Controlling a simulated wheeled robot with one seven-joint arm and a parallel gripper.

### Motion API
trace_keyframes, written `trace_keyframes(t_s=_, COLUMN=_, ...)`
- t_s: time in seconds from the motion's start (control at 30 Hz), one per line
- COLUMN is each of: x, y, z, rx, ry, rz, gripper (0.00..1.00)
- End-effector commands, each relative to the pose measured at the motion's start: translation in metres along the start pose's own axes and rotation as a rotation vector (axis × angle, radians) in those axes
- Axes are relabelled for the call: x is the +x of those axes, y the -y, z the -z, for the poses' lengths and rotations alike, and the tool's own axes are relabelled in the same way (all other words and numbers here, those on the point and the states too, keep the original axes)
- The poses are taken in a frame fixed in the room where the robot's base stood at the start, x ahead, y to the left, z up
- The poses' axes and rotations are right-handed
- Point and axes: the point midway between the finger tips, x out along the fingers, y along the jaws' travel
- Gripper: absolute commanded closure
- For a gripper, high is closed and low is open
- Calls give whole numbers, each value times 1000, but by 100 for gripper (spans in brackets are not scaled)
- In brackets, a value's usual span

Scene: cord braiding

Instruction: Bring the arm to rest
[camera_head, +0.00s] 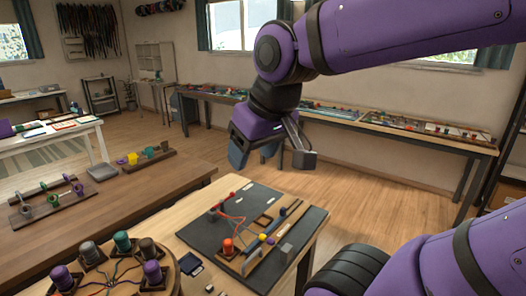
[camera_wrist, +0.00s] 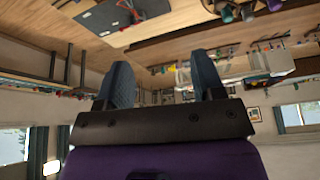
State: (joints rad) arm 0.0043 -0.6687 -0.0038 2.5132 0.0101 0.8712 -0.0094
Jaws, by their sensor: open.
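My purple arm reaches in from the right in the head view. My gripper (camera_head: 270,158) hangs in the air above and behind the table with the dark mat, apart from everything. Its two fingers are spread with nothing between them. The wrist view also shows my gripper (camera_wrist: 165,88) with both fingers apart and empty, the room appearing upside down beyond them.
The dark mat (camera_head: 262,205) on the near table holds red and blue cords and pegs. A round stand with several spools (camera_head: 122,241) is at front left. A brown table (camera_head: 95,205) lies left. Long benches (camera_head: 380,127) line the back wall. Open floor lies between.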

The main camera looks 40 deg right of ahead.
Motion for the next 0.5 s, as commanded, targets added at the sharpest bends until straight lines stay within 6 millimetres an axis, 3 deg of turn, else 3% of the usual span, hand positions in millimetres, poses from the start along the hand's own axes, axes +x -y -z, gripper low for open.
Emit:
trace_keyframes(t_s=0.2, x=-16, y=2, z=-20, rx=-3, ry=-34, rz=-4, gripper=38)
trace_keyframes(t_s=0.5, x=-18, y=2, z=-21, rx=-3, ry=-35, rz=-5, gripper=38)
